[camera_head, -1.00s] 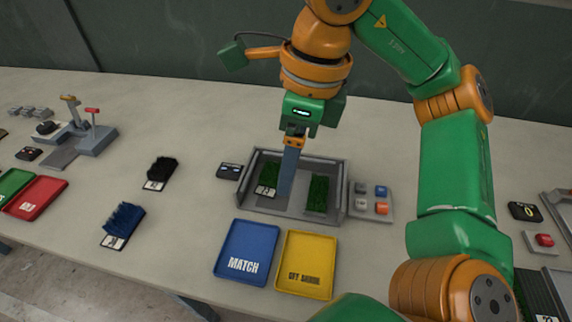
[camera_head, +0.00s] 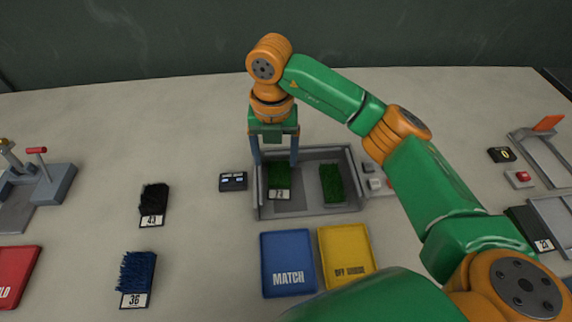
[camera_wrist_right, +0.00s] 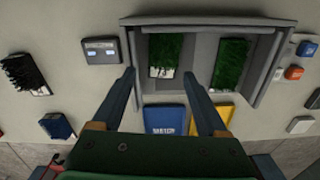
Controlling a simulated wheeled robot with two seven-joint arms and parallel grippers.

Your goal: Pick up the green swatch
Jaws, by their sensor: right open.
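Two green turf swatches lie in a grey open-fronted tray (camera_head: 350,208). The left green swatch (camera_head: 279,176) carries a white number label at its front edge; the right green swatch (camera_head: 331,183) shows no label. Both also show in the right wrist view, the left one (camera_wrist_right: 164,52) and the right one (camera_wrist_right: 229,64). My right gripper (camera_head: 275,165) is open and empty, pointing down over the left part of the tray. Its fingers (camera_wrist_right: 160,80) are spread wide to either side of the left swatch in the wrist view. My left gripper is out of view.
A blue MATCH tray (camera_head: 287,262) and a yellow tray (camera_head: 345,250) sit in front. A black swatch (camera_head: 154,200) and a blue swatch (camera_head: 138,272) lie to the left. A small dark display box (camera_head: 233,181) stands beside the grey tray. Table behind is clear.

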